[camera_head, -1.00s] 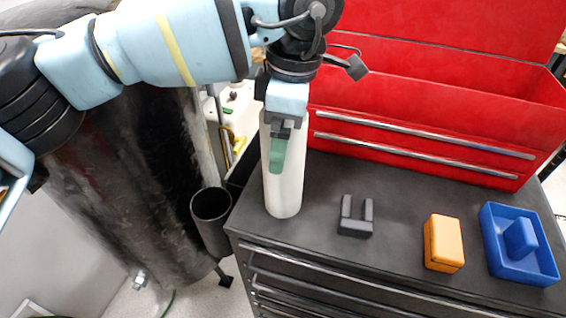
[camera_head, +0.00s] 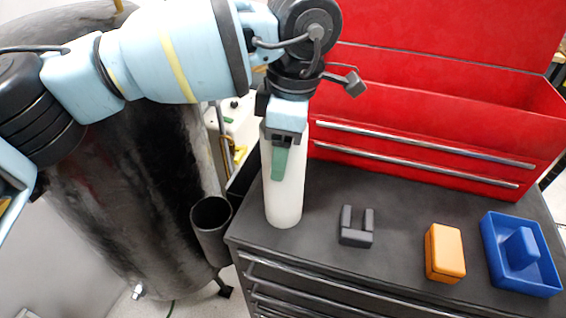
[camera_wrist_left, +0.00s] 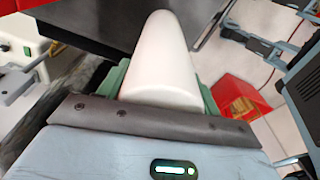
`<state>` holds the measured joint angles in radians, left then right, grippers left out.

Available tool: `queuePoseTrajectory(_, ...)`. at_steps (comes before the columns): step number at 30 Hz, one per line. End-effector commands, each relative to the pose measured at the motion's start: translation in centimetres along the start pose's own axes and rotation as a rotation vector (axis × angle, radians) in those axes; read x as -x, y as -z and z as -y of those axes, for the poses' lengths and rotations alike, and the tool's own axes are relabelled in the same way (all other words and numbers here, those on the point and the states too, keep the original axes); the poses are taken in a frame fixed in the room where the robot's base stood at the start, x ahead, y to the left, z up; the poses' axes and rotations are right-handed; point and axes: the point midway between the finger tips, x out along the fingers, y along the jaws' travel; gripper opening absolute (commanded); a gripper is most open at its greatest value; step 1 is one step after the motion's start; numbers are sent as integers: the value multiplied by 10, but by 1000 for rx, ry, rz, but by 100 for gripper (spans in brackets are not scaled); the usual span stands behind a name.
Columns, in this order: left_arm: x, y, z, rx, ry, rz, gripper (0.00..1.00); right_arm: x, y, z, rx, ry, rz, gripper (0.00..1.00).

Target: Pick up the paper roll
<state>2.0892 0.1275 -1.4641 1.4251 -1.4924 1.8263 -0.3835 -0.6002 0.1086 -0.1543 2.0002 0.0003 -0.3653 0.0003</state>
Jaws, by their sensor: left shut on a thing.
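The paper roll (camera_head: 285,200) is a white upright cylinder at the left end of the dark cabinet top. My left gripper (camera_head: 279,165) reaches down from above and is shut on its upper part, with a green finger on the near side. I cannot tell whether the roll's bottom touches the cabinet top. In the left wrist view the roll (camera_wrist_left: 165,50) extends away between the two green fingers (camera_wrist_left: 162,90).
A red toolbox (camera_head: 430,120) stands behind the cabinet top (camera_head: 325,190). A black forked block (camera_head: 356,238), an orange block (camera_head: 445,252) and a blue tray (camera_head: 545,275) are to the right. A black open tube (camera_head: 211,230) stands just left of the cabinet.

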Motion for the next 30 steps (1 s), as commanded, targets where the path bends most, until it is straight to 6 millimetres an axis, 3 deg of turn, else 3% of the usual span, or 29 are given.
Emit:
queuePoseTrajectory(8, 12, 1, 0, 0, -2, 1, 17, 0, -3, 0, 0, 1, 6, 36)
queuePoseTrajectory(14, 36, 4, 0, 1, -2, 2, 17, -2, -8, 0, -1, 1, 12, 36)
queuePoseTrajectory(20, 37, 3, 29, -5, 0, 0, 17, -3, -9, 0, -1, 2, 14, 36)
queuePoseTrajectory(30, 44, 0, 107, -6, -2, 0, 17, -9, -12, 0, -1, 2, 16, 36)
